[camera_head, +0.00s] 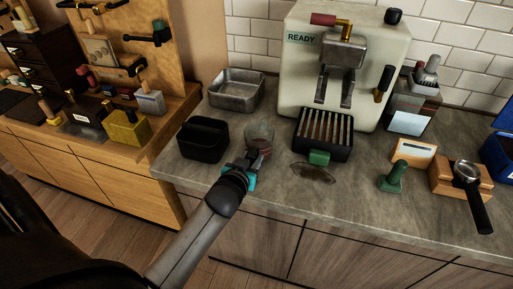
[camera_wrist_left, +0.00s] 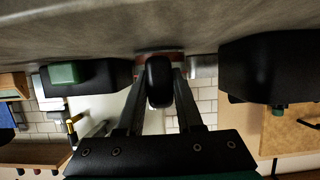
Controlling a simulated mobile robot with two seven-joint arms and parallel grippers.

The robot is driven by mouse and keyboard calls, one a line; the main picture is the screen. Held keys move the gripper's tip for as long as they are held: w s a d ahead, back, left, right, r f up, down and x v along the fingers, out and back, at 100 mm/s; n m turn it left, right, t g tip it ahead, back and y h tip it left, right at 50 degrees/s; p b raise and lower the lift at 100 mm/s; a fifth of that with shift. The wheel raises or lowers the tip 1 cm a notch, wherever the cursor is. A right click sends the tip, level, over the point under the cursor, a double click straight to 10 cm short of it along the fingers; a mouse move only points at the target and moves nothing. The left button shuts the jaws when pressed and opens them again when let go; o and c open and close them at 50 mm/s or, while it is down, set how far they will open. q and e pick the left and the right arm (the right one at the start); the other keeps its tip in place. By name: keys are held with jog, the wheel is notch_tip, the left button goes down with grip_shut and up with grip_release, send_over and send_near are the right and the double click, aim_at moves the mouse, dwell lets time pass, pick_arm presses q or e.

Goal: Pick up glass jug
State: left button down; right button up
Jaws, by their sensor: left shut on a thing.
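The glass jug (camera_head: 260,131) stands on the grey counter, between the black bin and the espresso machine's drip tray. It is clear, with something brownish low down. My left gripper (camera_head: 254,159) reaches it from the front and is shut on its handle. In the left wrist view, which is upside down, the two fingers of my left gripper (camera_wrist_left: 158,88) close on the jug's dark handle (camera_wrist_left: 159,76). The jug's body is mostly hidden behind the handle there. I cannot tell whether its base touches the counter. My right gripper is not in view.
A black bin (camera_head: 203,140) stands close left of the jug, and a slatted drip tray (camera_head: 323,149) close right. A metal pan (camera_head: 237,91) is behind. The espresso machine (camera_head: 300,75) stands at the back. A green-handled tamper (camera_head: 393,178) and a portafilter (camera_head: 468,178) are to the right.

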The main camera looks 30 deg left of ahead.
pick_arm(q)
jog(key=shift+r, duration=0.15)
dwell(0.8)
notch_tip(320, 180, up, 20)
jog(key=p, duration=0.5)
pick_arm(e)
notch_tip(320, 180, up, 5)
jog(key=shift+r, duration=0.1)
